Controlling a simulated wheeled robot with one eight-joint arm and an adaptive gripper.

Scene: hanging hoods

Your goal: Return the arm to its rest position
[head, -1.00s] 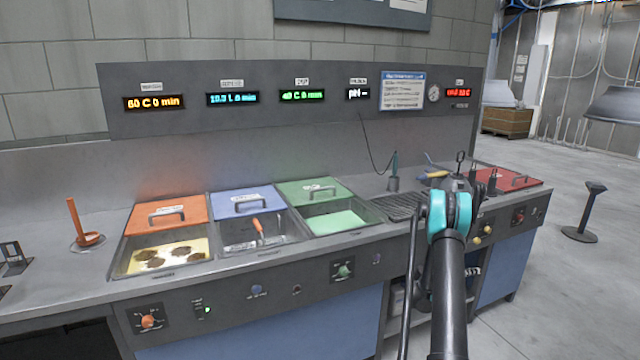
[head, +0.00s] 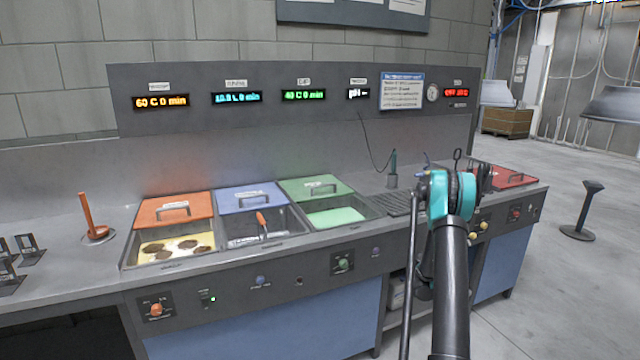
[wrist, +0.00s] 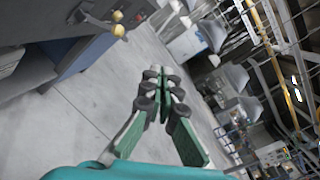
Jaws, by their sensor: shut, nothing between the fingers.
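My arm (head: 452,270) rises from the bottom right of the head view to a teal joint (head: 462,196) in front of the counter's right part. My gripper's fingers are hidden behind the arm in the head view. In the wrist view my gripper (wrist: 162,80) has its green and dark fingers together, with nothing between them. It points over the open grey floor (wrist: 95,110), apart from the bench.
The counter holds basins with orange (head: 174,209), blue (head: 251,198), green (head: 316,188) and red (head: 505,176) lids. An orange-handled tool stands on the left (head: 87,215). A black stand (head: 583,212) is on the floor at right. Yellow knobs (wrist: 118,22) show in the wrist view.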

